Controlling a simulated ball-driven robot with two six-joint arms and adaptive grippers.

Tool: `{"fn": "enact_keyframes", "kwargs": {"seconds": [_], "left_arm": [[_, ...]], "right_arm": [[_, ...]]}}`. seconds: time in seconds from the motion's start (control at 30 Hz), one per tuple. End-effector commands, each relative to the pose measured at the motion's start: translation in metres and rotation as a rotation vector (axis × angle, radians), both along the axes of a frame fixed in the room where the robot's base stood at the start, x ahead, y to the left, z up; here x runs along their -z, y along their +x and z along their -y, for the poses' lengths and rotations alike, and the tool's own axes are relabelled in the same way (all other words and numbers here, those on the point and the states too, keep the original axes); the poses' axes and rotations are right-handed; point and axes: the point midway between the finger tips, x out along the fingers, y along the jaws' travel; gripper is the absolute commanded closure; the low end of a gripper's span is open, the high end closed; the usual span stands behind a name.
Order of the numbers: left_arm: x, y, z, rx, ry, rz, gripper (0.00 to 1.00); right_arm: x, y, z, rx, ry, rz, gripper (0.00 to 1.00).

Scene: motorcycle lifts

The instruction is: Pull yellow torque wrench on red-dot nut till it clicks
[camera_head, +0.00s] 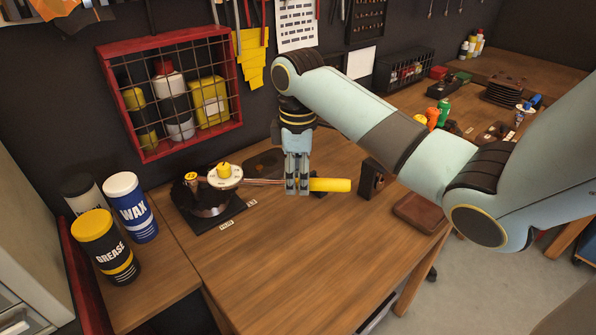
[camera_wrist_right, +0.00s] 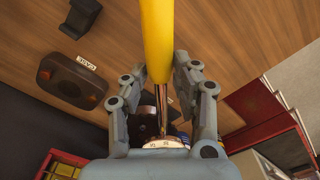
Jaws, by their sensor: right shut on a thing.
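The torque wrench has a yellow handle (camera_head: 330,185), a thin metal shaft (camera_head: 262,182) and a white dial head (camera_head: 225,176). It lies level, with its head over a dark round fixture (camera_head: 208,203) on the bench. My right gripper (camera_head: 297,188) points down and is shut on the torque wrench where the handle meets the shaft. In the right wrist view the yellow handle (camera_wrist_right: 156,40) runs away between the two fingers. The red-dot nut cannot be made out. My left gripper is not in view.
GREASE (camera_head: 105,250) and WAX (camera_head: 131,208) cans stand left of the fixture. A red wall cage (camera_head: 172,90) hangs behind. A dark block (camera_head: 372,180) and a brown tray (camera_head: 420,212) lie right of the handle. The bench front (camera_head: 290,250) is clear.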

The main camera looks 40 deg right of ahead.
Motion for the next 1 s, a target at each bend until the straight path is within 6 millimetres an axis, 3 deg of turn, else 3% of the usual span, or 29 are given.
{"fn": "enact_keyframes", "kwargs": {"seconds": [0.57,1.0], "left_arm": [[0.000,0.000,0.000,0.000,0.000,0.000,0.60],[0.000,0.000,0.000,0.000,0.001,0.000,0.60]], "right_arm": [[0.002,0.000,0.000,0.002,-0.001,-0.001,1.00],[0.002,-0.021,-0.031,0.163,0.001,0.001,1.00]]}}
